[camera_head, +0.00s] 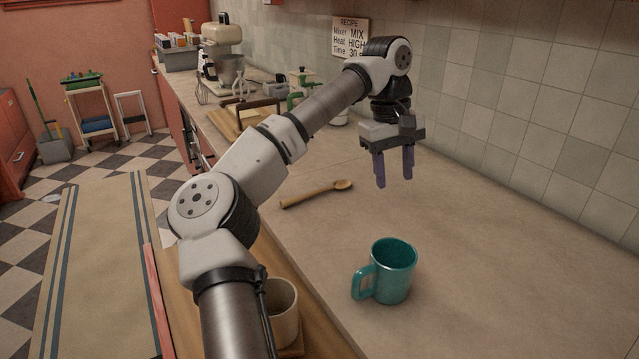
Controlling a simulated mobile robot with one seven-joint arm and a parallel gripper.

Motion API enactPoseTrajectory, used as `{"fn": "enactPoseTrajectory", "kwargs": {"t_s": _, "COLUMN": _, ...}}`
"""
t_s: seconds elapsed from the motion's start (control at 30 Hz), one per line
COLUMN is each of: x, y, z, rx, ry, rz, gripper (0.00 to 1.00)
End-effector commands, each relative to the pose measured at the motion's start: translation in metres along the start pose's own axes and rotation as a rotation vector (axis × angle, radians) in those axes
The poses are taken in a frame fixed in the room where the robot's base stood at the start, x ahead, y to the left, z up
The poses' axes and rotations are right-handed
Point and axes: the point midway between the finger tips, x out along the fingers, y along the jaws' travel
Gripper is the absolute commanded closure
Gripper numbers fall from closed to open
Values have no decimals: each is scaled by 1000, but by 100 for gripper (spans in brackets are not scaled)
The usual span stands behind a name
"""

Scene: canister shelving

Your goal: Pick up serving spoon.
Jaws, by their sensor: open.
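A wooden serving spoon (317,194) lies flat on the counter, its small bowl end to the right and its handle running to the lower left. My gripper (395,180) hangs above the counter with its two purple fingers pointing down. It is open and empty, to the right of the spoon's bowl end and apart from it.
A teal mug (391,271) stands on the counter (480,260) in front. A cream mug (283,312) is partly hidden behind my arm. A stand mixer (222,45), a whisk and other kitchen things crowd the far end. A tiled wall (500,100) bounds the right.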

Motion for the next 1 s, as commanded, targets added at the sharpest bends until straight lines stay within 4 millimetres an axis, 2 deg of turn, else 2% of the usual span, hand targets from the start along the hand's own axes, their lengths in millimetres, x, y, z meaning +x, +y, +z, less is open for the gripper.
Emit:
{"fn": "enactPoseTrajectory", "kwargs": {"t_s": 0.03, "x": -8, "y": -1, "z": -21, "rx": -135, "ry": -1, "rz": 4, "gripper": 56}}
{"fn": "enactPoseTrajectory", "kwargs": {"t_s": 0.1, "x": -10, "y": -6, "z": -50, "rx": -331, "ry": 5, "rz": 7, "gripper": 56}}
{"fn": "enactPoseTrajectory", "kwargs": {"t_s": 0.27, "x": -14, "y": -30, "z": -111, "rx": -782, "ry": 32, "rz": 4, "gripper": 56}}
{"fn": "enactPoseTrajectory", "kwargs": {"t_s": 0.4, "x": -17, "y": -63, "z": -158, "rx": -1173, "ry": 74, "rz": 0, "gripper": 56}}
{"fn": "enactPoseTrajectory", "kwargs": {"t_s": 0.5, "x": -20, "y": -89, "z": -182, "rx": -1418, "ry": 112, "rz": -1, "gripper": 56}}
{"fn": "enactPoseTrajectory", "kwargs": {"t_s": 0.6, "x": -23, "y": -111, "z": -199, "rx": -1611, "ry": 147, "rz": 1, "gripper": 56}}
{"fn": "enactPoseTrajectory", "kwargs": {"t_s": 0.73, "x": -25, "y": -130, "z": -210, "rx": -1762, "ry": 177, "rz": 4, "gripper": 56}}
{"fn": "enactPoseTrajectory", "kwargs": {"t_s": 0.87, "x": -19, "y": -138, "z": -214, "rx": -1811, "ry": 190, "rz": 4, "gripper": 56}}
{"fn": "enactPoseTrajectory", "kwargs": {"t_s": 1.0, "x": 3, "y": -142, "z": -217, "rx": -1811, "ry": 189, "rz": 3, "gripper": 56}}
